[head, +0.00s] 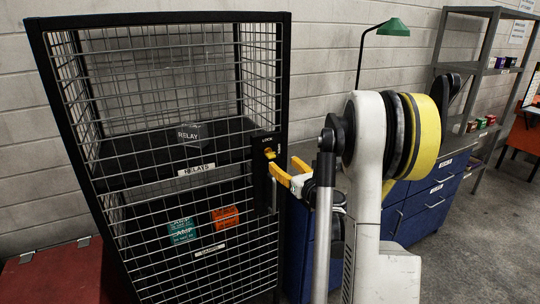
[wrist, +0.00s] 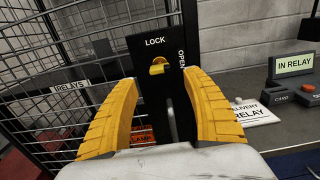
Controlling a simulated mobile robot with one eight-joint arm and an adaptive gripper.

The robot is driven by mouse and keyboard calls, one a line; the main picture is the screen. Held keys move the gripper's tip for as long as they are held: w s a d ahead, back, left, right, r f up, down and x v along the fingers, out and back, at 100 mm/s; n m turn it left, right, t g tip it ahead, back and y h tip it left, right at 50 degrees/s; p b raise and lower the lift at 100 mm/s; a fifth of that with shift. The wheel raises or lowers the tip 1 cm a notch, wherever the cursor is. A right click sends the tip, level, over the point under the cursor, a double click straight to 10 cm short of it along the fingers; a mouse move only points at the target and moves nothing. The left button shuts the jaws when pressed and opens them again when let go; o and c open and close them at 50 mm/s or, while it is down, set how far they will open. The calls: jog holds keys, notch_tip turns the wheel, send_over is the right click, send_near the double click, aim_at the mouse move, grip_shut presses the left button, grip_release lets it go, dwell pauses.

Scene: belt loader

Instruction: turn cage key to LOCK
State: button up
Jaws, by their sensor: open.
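The black wire cage (head: 190,150) stands at the left in the head view. Its lock plate (wrist: 148,78) is black, with LOCK written above the key and OPEN, turned sideways, to its right. The yellow key (wrist: 158,66) sits on this plate; its yellow also shows in the head view (head: 269,153). My gripper (head: 282,172) is in front of the plate. In the wrist view its yellow fingers (wrist: 160,85) are spread apart, one on each side of the key, with a gap to it. I cannot tell the key's exact angle.
Inside the cage are a dark box marked RELAY (head: 190,134), a green box (head: 182,230) and an orange box (head: 226,217). Right of the cage are blue drawers (head: 418,210) and a bench with an IN RELAY sign (wrist: 292,64). A red surface (head: 50,274) lies at the lower left.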

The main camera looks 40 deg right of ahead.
aim_at(274, 156)
jog(key=b+x, duration=0.1)
jog(key=x, duration=0.7)
jog(key=shift+w, duration=0.25)
jog(key=shift+c, duration=0.5)
jog(key=c, duration=1.1)
